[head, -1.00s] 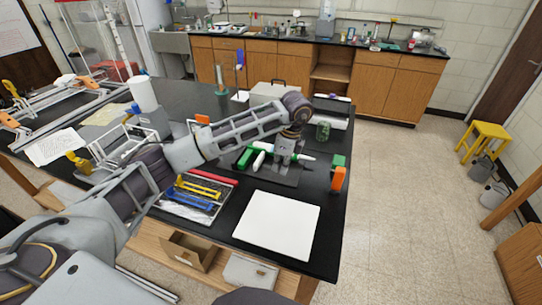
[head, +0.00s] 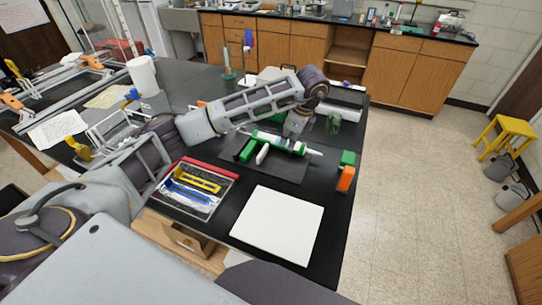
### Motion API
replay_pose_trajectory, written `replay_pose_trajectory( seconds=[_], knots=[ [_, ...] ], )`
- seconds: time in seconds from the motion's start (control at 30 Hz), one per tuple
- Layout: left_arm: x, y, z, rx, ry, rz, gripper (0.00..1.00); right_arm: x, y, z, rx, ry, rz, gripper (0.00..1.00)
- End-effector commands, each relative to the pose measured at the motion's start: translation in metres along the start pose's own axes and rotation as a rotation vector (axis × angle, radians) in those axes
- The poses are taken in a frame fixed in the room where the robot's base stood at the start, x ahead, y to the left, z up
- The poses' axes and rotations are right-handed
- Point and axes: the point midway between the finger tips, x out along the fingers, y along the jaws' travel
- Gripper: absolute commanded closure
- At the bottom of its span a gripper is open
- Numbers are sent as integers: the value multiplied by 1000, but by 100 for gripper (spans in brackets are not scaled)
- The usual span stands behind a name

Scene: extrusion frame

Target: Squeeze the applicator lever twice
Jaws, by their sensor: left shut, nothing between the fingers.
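The applicator (head: 278,142) is green and white with a pale nozzle at its right end. It lies on a dark mat (head: 285,167) on the black bench. A white and green part, which may be its lever, sticks out at its near left side (head: 262,154). My left gripper (head: 291,133) points down at the applicator's far side, its fingers shut with nothing between them. Whether the fingertips touch the applicator is too small to tell. My left arm crosses above the bench from the left. My right gripper is out of view.
A white board (head: 278,224) lies in front of the mat. A tray (head: 197,188) with yellow and blue tools is left of it. A green and orange item (head: 346,176) stands near the right edge, and a green translucent jar (head: 334,122) behind. Open floor is to the right.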

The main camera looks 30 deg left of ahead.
Motion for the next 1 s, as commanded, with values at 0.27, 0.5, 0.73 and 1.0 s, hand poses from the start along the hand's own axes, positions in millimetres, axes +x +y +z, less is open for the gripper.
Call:
replay_pose_trajectory(
  seconds=[0.27,0.5,0.73,1.0],
  knots=[
    [8,0,0,0,1,2,100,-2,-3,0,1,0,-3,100],
    [30,0,0,0,0,3,100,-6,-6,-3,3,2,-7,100],
    [60,0,0,0,-1,2,100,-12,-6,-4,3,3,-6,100],
    [96,1,0,0,-1,3,100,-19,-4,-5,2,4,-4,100]
  ],
)
